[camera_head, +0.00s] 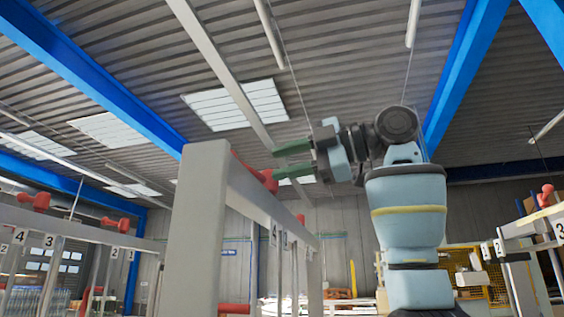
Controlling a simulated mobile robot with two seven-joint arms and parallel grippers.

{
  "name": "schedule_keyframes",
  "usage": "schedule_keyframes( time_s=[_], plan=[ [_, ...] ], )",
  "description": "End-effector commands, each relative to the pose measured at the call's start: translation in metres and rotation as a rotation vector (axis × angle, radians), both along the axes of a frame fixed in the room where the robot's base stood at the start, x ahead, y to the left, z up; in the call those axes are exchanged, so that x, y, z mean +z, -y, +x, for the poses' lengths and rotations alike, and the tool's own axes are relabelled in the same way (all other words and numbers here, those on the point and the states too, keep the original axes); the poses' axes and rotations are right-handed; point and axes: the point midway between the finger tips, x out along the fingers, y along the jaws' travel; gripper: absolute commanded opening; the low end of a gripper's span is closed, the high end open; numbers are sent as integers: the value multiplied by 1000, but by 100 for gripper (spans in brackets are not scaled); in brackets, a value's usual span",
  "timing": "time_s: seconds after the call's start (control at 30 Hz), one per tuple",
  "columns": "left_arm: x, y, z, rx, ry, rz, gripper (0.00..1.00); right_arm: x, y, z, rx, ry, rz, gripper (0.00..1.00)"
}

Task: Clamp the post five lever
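A red lever (250,172) sits on top of the grey frame, by the near post (198,232). No number shows on that post's visible face. A label reading 4 (274,234) is on the frame just behind it. My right gripper (276,162) comes in from the right with two green fingers spread apart. Its lower fingertip is close to the lever's right end, and I cannot tell whether they touch. Nothing shows between the fingers. My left gripper is out of view.
Another frame at left carries red levers (41,201) and labels 1, 2, 3 and 4. A frame at right has a red lever (545,194) and labels including 2 and 3. Another red part (234,309) shows low beside the near post. Space above the near frame is open.

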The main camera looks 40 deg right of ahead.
Motion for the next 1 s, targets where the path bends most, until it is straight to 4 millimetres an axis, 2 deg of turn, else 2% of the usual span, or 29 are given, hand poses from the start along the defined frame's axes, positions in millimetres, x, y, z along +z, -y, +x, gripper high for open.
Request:
schedule_keyframes(
  time_s=[0.07,0.23,0.37,0.6,0.8,1.0],
  plan=[
    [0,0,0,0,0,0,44,0,0,0,0,0,0,37],
    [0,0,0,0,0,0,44,1,1,-6,-6,48,-60,15],
    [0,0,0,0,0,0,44,3,3,-24,-28,199,-264,0],
    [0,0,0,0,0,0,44,-5,-6,-70,-111,562,-880,0],
    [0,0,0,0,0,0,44,-22,-22,-99,-173,771,-1352,0],
    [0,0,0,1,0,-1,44,-32,-32,-111,-202,857,-1591,0]
  ],
)
